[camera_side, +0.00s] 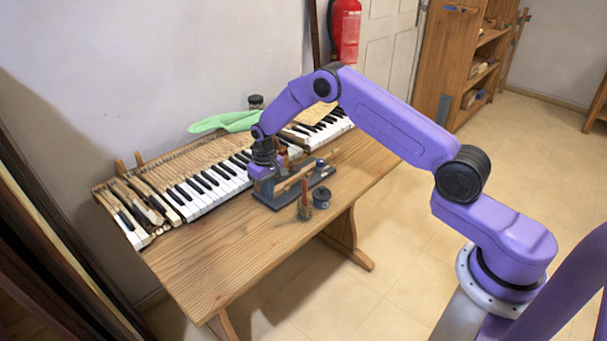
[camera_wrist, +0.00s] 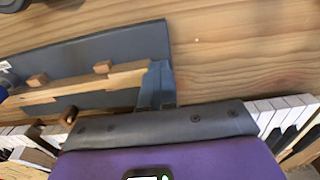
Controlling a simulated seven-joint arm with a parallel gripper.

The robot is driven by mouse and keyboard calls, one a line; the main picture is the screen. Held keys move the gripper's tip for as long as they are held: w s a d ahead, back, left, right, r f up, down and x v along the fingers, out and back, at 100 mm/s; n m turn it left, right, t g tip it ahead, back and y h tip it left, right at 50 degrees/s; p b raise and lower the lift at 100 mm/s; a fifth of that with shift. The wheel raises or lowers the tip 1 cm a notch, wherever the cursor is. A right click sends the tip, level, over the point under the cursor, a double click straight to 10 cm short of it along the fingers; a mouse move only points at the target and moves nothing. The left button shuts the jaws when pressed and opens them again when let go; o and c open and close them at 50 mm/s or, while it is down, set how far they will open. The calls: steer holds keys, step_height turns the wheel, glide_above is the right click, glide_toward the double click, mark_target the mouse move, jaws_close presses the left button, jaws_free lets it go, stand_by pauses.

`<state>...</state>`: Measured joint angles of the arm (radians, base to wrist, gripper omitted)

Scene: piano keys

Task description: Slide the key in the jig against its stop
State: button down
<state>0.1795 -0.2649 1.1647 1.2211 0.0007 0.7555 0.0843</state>
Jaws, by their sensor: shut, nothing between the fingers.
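The jig (camera_side: 266,199) is a dark grey plate on the table, with a pale wooden key (camera_side: 294,179) lying along it. In the wrist view the jig plate (camera_wrist: 110,45) is at upper left. The key (camera_wrist: 75,90) runs across it, with small wooden blocks on its upper edge. My gripper (camera_side: 268,188) is down at the jig's left end in the side view. In the wrist view my gripper (camera_wrist: 157,80) is shut and empty at the key's right end; whether it touches is unclear. A blue part (camera_wrist: 3,93) shows at the left edge; I cannot tell if it is the stop.
A jar with a brush (camera_side: 304,207) and a dark pot (camera_side: 321,198) stand close in front of the jig. The piano keyboard (camera_side: 200,200) runs behind it, with a green cloth (camera_side: 225,122) at the back. The table's front left (camera_side: 205,268) is bare.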

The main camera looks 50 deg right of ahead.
steer(key=shift+a, duration=0.5)
step_height(320, 180, up, 7)
stand_by(0.8)
